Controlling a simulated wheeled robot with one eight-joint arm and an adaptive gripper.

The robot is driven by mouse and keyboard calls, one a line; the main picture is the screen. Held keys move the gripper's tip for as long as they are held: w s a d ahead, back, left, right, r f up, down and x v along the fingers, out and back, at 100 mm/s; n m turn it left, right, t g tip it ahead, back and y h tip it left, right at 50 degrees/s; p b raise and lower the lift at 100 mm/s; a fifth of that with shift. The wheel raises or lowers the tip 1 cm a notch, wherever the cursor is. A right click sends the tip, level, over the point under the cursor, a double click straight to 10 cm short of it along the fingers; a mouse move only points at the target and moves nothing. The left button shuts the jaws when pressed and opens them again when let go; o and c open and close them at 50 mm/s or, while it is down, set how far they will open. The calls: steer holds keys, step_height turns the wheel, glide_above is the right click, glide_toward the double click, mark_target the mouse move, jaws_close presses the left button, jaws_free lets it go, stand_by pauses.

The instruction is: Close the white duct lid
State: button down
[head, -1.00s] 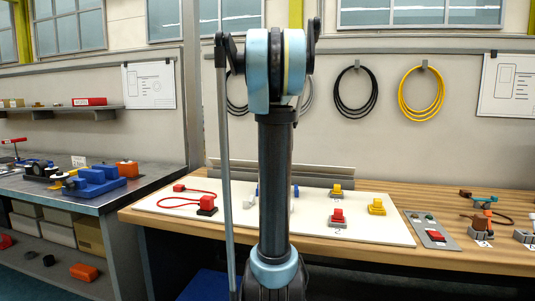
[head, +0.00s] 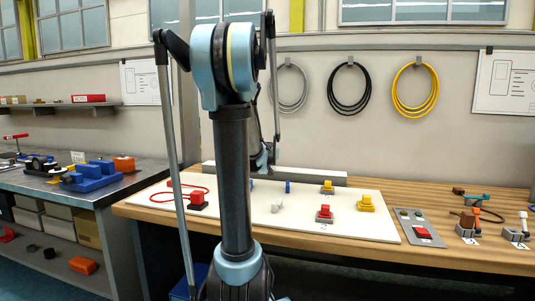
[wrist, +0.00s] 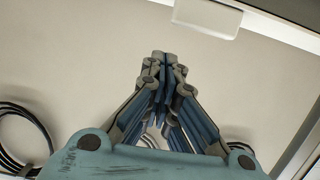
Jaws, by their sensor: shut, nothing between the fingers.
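A long pale grey duct (head: 315,178) runs along the back of the wooden bench in the head view. Its lid cannot be told apart clearly from its body, and the lid's angle is unclear. My arm hides part of the left half. My gripper (head: 264,167) hangs at the duct, partly behind my arm; contact cannot be told. In the wrist view my gripper (wrist: 162,58) is shut and empty, its fingertips together. A pale block on a white edge (wrist: 207,16) shows beyond the fingertips; I cannot tell whether it belongs to the lid.
A white board (head: 345,224) on the bench holds red and yellow blocks and a red cable. A grey switch panel (head: 412,222) lies to its right. Coiled hoses (head: 349,90) hang on the wall above. A metal workbench (head: 65,195) stands at the left.

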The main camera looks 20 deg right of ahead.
mark_target(274, 165)
steer(key=s+a+f, duration=0.1)
steer(key=f, duration=0.1)
steer(key=s+a+f, duration=0.1)
steer(key=s+f, duration=0.1)
steer(key=shift+a, duration=0.1)
steer(key=shift+f, duration=0.15)
steer(key=shift+w+a+f, duration=0.15)
steer(key=shift+w+f, duration=0.1)
steer(key=shift+f, duration=0.1)
steer(key=shift+s, duration=0.1)
stand_by(0.4)
steer(key=v, duration=1.1)
steer(key=shift+s+a, duration=0.2)
steer(key=shift+s, duration=0.1)
